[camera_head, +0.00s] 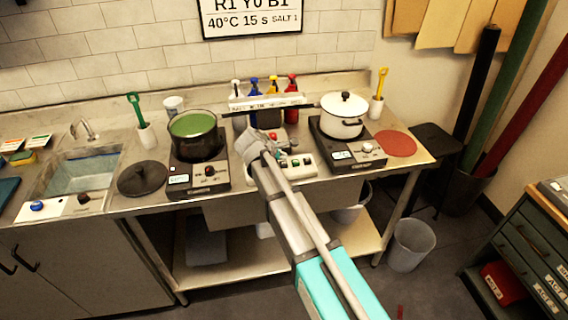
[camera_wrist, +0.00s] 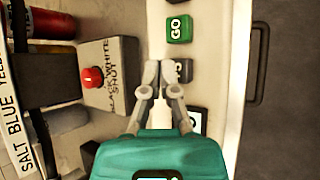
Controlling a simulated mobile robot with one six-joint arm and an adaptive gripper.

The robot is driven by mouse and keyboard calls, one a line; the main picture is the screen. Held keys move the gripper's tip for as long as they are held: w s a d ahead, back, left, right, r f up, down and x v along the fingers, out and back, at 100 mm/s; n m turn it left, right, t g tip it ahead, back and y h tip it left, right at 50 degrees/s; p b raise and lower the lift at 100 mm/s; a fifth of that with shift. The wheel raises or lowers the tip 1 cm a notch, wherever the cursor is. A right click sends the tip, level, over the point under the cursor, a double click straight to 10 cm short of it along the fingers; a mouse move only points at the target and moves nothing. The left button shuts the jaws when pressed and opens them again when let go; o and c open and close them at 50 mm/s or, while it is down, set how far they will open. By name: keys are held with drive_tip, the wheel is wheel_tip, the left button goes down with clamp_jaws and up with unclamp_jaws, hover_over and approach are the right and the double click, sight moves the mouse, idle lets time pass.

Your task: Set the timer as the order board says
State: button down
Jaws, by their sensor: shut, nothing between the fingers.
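The order board (camera_head: 250,20) on the tiled wall reads R1 Y0 B1, its top partly cut off, then 40°C, 15 s, SALT 1. The timer appears to be the pale panel (camera_head: 304,172) with small buttons at the counter's front middle. In the wrist view the panel (camera_wrist: 212,60) shows a green GO button (camera_wrist: 180,29) and a second, darker button (camera_wrist: 185,70) partly behind my fingers. A display (camera_wrist: 199,117) is mostly hidden, its reading unclear. My gripper (camera_wrist: 163,72) is shut and empty over the panel beside the darker button; I cannot tell whether it touches.
A box with a red button (camera_wrist: 92,78), marked BLACK WHITE SHUT, stands beside the panel. A green-filled pot (camera_head: 194,146) and a lidded white pot (camera_head: 344,128) stand on hotplates to either side.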

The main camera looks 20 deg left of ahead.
sight(282, 163)
drive_tip(key=shift+f+b, duration=0.85)
drive_tip(key=shift+b, duration=0.05)
idle(1.2)
drive_tip(key=shift+r, duration=0.1)
drive_tip(key=shift+r+p, duration=0.8)
drive_tip(key=shift+p, duration=0.15)
wheel_tip(282, 163, up, 5)
drive_tip(key=p, duration=0.5)
idle(0.4)
idle(2.1)
